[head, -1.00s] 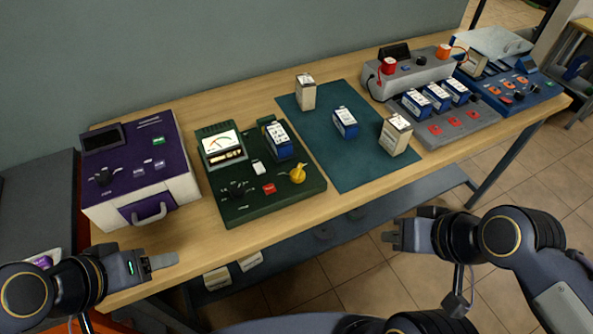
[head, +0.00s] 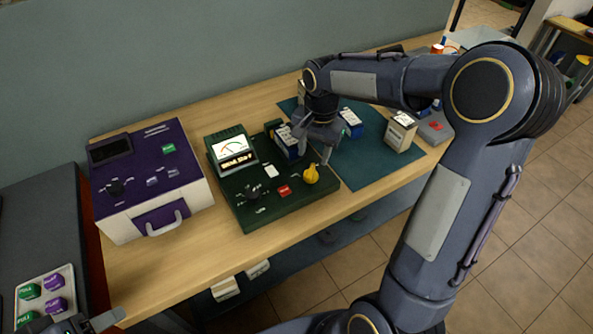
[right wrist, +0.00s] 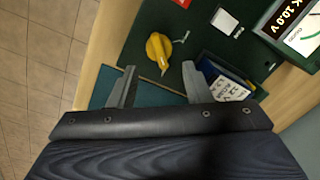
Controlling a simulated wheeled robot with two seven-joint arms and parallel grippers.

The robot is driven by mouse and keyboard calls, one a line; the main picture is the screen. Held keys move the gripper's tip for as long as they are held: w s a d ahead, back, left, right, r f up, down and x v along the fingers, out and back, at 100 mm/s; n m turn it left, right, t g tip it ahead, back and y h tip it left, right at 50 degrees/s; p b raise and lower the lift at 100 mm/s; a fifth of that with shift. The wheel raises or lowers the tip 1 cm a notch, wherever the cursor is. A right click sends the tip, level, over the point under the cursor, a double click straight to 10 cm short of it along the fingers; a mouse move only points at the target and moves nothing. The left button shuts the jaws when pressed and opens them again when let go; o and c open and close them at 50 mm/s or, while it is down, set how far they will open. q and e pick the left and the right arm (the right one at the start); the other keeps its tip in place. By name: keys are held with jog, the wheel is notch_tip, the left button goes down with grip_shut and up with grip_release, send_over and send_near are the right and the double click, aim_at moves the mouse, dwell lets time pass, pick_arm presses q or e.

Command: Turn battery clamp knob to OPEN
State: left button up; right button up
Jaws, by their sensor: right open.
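The yellow clamp knob (head: 311,174) sits at the front right of the dark green tester (head: 250,216). A blue-and-white battery (head: 284,139) stands in the tester behind the knob. My right gripper (head: 314,143) is open above the tester's right side, just behind the knob. In the right wrist view, the knob (right wrist: 158,48) shows just beyond and between the open fingertips (right wrist: 159,68), with nothing held. The battery (right wrist: 228,82) lies close beside the right-hand finger there. The knob's markings are too small to read. My left gripper (head: 106,319) is cut off at the lower left.
A purple-topped box (head: 148,170) with a handle stands left of the tester. A tray of green and purple buttons (head: 44,272) lies lower left. My right arm hides much of the table's right end.

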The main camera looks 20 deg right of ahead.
aim_at(311, 171)
notch_tip(311, 171, down, 7)
jog(key=shift+w+a+f, duration=0.1)
jog(key=shift+w+f, duration=0.05)
jog(key=shift+f, duration=0.05)
dwell(0.3)
jog(key=c, duration=0.7)
